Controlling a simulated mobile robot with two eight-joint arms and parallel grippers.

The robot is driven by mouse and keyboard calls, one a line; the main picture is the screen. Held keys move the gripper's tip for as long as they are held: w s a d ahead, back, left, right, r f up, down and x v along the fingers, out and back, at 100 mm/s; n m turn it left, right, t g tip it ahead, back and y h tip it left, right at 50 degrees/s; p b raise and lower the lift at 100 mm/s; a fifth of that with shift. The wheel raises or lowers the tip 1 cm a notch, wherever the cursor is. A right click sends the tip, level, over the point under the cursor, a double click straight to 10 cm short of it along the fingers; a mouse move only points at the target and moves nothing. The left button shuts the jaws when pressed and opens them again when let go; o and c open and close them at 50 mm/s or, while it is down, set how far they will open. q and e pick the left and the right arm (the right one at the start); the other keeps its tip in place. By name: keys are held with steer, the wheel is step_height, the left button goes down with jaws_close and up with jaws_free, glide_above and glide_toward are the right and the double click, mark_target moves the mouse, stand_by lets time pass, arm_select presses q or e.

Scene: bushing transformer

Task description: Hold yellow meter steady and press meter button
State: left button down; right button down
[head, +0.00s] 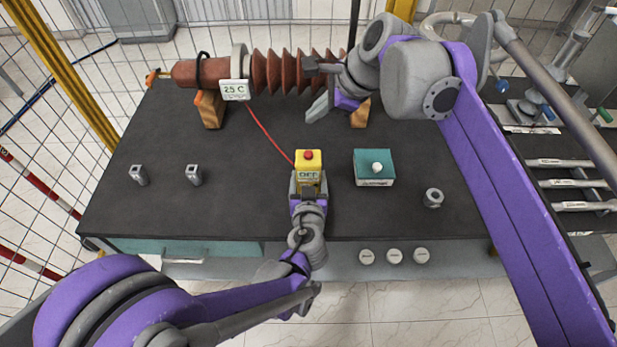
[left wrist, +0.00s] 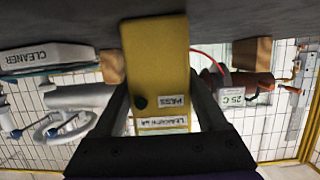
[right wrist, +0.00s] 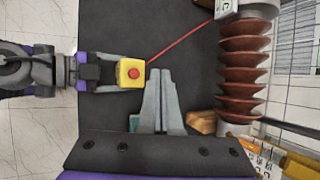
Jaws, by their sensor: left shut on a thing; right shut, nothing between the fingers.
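The yellow meter (head: 309,173) stands upright near the front middle of the table, with a red button (head: 308,155) on top. My left gripper (head: 308,187) is shut on its sides from the front. In the left wrist view the yellow meter (left wrist: 160,70) sits between the fingers, with a dark round spot and labels. My right gripper (head: 316,112) is shut and empty, behind the meter and near the bushing. In the right wrist view the shut fingertips (right wrist: 160,72) are beside the meter (right wrist: 131,73) in the picture, apart from its red button (right wrist: 134,73).
A red-brown ribbed bushing (head: 285,72) lies on wooden supports at the back, with a 25 C display (head: 235,90). A red lead runs from there to the meter. A teal box (head: 374,168) stands right of the meter. Small metal parts (head: 193,174) lie left; the table between is clear.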

mark_target(313, 159)
steer(key=shift+s+a+f+m+t+y, duration=0.15)
steer(key=shift+f+t, duration=0.3)
steer(key=shift+f, duration=0.95)
steer(key=shift+s+d+f+m+t+y, duration=0.1)
steer(key=shift+s+f+m+t, duration=0.3)
steer(key=shift+f, duration=1.05)
steer(key=shift+a+f+m+t+y, duration=0.1)
steer(key=shift+f+t, duration=0.45)
steer(key=shift+f, duration=0.85)
steer(key=shift+f, duration=0.45)
steer(key=shift+r, duration=0.45)
step_height(313, 159, up, 6)
